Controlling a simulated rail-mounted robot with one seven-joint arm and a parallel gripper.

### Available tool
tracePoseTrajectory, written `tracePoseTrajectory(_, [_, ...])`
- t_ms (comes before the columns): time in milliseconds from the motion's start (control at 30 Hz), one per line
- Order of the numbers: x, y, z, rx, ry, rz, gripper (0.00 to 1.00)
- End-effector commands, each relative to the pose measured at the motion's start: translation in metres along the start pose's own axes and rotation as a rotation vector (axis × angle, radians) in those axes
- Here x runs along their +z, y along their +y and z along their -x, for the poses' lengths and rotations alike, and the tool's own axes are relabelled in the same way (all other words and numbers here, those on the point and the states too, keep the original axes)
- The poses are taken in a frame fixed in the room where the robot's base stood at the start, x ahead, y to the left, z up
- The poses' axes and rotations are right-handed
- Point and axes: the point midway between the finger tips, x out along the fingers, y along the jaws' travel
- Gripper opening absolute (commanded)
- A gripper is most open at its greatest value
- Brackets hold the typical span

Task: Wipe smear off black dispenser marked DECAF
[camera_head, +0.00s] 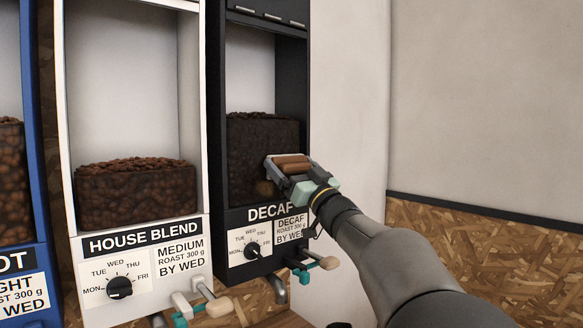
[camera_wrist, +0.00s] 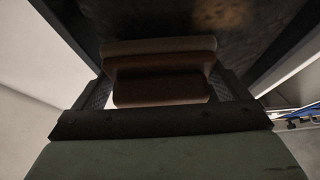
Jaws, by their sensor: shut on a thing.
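The black dispenser (camera_head: 215,130) marked DECAF stands right of the white one, its window showing dark beans (camera_head: 255,135). A tan-brown smear (camera_head: 264,188) shows low on that window, just left of my gripper (camera_head: 290,167). It also seems to be the tan patch (camera_wrist: 226,12) at the top of the wrist view. My gripper is shut on a brown, layered pad (camera_wrist: 160,88), which spans between both fingers in the wrist view. The pad is at the window's lower right. I cannot tell whether it touches the surface.
The white HOUSE BLEND dispenser (camera_head: 72,150) and a blue dispenser (camera_head: 34,130) stand to the left. Below DECAF are a day dial (camera_head: 251,251) and a lever with a pale handle (camera_head: 329,263). Open room lies right, before a plain wall (camera_head: 480,100).

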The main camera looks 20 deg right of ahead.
Motion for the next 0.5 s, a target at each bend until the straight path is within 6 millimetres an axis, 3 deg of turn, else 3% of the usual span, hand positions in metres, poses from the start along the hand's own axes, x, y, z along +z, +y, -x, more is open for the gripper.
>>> tracePoseTrajectory(500, [-0.024, 0.0, 0.042, 0.001, 0.001, 0.002, 0.58])
